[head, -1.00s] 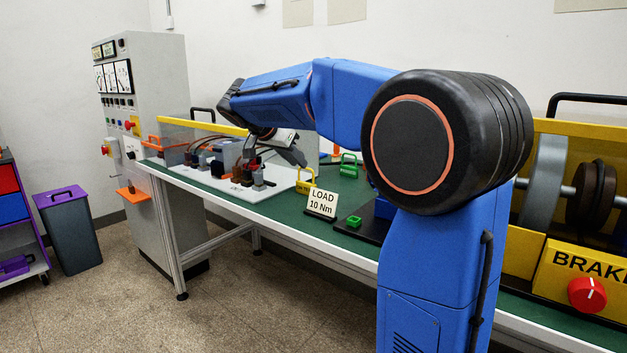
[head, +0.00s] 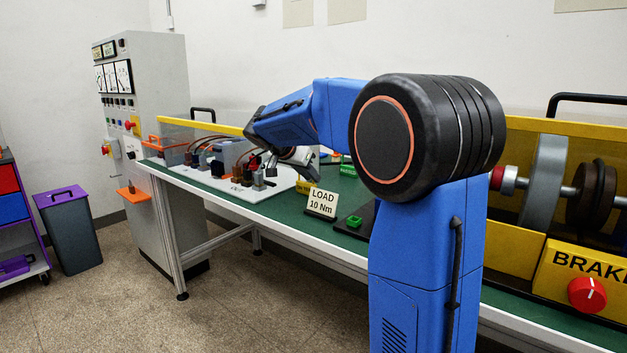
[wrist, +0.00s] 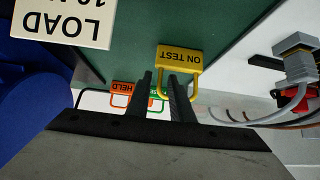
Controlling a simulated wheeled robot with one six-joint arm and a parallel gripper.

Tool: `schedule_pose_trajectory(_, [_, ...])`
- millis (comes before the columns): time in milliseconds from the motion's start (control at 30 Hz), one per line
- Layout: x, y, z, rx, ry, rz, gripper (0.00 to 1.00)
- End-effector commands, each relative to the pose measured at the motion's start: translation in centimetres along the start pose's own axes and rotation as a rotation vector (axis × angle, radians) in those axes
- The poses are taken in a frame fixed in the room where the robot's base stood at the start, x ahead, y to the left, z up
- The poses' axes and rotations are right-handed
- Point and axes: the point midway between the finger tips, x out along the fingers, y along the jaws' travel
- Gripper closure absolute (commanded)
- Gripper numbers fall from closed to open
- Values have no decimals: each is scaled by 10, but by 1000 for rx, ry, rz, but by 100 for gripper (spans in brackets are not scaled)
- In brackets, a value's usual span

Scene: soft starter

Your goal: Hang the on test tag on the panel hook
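The yellow ON TEST tag (wrist: 180,58) stands on the green bench top, upside down in the wrist view, with its yellow loop towards my fingers. The grey control panel (head: 150,75) stands at the far left of the bench. I cannot make out its hook clearly.
The LOAD 10 Nm sign (head: 321,203) stands close to the tag. An orange HELD tag (wrist: 122,96) and a green tag (head: 348,170) are beyond it. A white board (head: 215,182) with wired terminals lies to the left. The yellow brake unit (head: 580,265) is at right.

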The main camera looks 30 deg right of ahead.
Motion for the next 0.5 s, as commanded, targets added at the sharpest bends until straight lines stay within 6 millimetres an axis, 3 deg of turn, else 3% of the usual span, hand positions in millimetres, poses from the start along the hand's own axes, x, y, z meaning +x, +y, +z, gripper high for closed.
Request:
schedule_pose_trajectory(333, [2, 0, 0, 0, 0, 0, 80])
schedule_pose_trajectory(500, [2, 0, 0, 0, 0, 0, 99])
